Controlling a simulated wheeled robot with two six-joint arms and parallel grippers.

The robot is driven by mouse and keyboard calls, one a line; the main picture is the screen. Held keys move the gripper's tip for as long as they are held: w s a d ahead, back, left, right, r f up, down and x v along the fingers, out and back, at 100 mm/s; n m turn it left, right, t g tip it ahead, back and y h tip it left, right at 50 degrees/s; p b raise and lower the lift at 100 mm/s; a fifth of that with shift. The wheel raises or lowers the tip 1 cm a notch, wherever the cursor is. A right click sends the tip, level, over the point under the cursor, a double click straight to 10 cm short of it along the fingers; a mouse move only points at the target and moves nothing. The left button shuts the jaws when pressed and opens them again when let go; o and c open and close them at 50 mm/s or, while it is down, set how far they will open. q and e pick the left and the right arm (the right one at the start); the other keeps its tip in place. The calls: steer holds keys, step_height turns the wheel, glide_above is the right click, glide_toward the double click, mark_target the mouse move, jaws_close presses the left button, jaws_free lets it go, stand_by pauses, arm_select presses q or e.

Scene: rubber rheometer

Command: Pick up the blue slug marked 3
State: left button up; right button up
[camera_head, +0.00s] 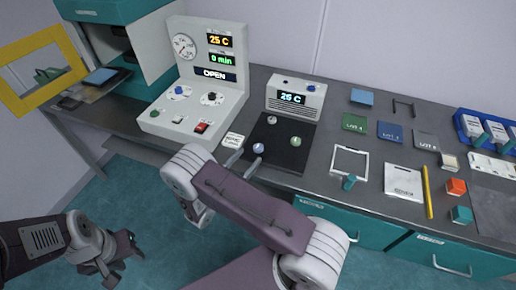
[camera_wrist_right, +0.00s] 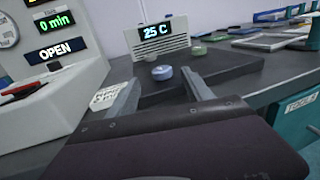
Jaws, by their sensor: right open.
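A small blue slug (camera_head: 258,148) sits on the front left part of the dark plate (camera_head: 288,158) in front of the 25 C unit. It also shows in the right wrist view (camera_wrist_right: 162,73), ahead of the jaws; its number is too small to read. My right gripper (camera_head: 243,161) is open and empty, its fingers spread just short of the blue slug on its near left side. In the right wrist view the slug appears between the fingertips (camera_wrist_right: 160,80). My left gripper (camera_head: 118,262) hangs low at the left over the floor, far from the slug; its jaw opening is unclear.
The rheometer (camera_head: 205,80) stands left, with a small white labelled block (camera_head: 233,140) beside my right fingers. Coloured sheets, a frame and a yellow stick lie at right.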

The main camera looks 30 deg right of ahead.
mark_target(256, 150)
steer(key=x, duration=0.4)
steer(key=shift+d+p, duration=0.3)
steer(key=shift+d, duration=0.05)
steer(key=shift+s+a, duration=0.1)
steer(key=shift+a, duration=0.05)
steer(key=shift+c, duration=0.9)
jaws_close()
steer(key=shift+r, duration=0.55)
step_height(256, 150, up, 3)
steer(key=shift+f, duration=0.1)
steer(key=s+r, duration=0.7)
steer(key=s, duration=0.4)
steer(key=shift+s+a, duration=0.35)
steer(key=shift+a, duration=0.05)
